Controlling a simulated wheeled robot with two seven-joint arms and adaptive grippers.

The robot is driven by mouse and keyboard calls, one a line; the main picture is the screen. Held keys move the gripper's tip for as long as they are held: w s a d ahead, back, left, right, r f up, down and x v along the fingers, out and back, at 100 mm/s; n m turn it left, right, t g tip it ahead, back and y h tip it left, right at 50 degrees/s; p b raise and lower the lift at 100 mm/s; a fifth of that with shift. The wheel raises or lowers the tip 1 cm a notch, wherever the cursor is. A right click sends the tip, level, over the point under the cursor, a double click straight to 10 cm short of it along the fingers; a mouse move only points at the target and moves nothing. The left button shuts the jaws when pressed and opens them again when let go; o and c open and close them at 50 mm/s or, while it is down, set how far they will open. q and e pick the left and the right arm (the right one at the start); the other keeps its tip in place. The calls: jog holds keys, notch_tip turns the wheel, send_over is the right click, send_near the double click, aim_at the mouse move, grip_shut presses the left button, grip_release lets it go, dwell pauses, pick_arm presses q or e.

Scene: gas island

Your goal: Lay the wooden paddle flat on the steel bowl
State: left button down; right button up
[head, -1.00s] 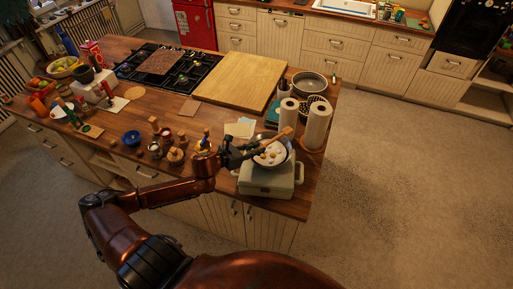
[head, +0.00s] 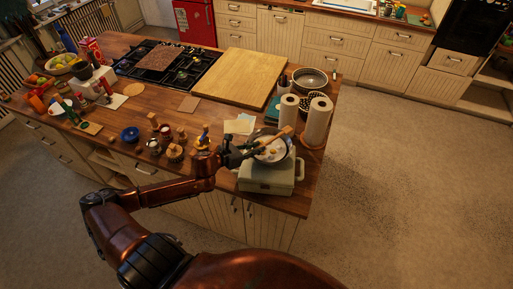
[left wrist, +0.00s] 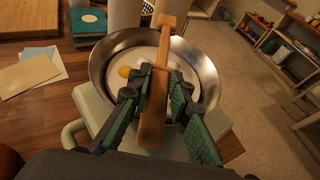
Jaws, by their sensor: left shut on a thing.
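The wooden paddle (head: 285,132) is in my left gripper (head: 250,152), with its broad end pointing away over the far rim of the steel bowl (head: 288,158). In the left wrist view the paddle (left wrist: 164,22) runs lengthwise across the bowl (left wrist: 104,60). The green-padded fingers of my left gripper (left wrist: 157,90) are shut on its handle from both sides. The bowl holds something white with a yellow yolk-like spot. I cannot tell whether the paddle touches the rim. My right gripper is not in view.
The bowl stands on a pale green box (head: 262,178) at the counter's near right corner. Two paper towel rolls (head: 317,120) stand just behind it. Small jars and a blue bowl (head: 130,134) are to the left. A large cutting board (head: 238,78) lies farther back.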

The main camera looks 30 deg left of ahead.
pick_arm(q)
jog(key=shift+f, duration=0.3)
jog(key=c, duration=1.7)
grip_release()
jog(key=shift+c, duration=0.2)
jog(key=shift+s, duration=0.1)
jog(key=v, duration=1.2)
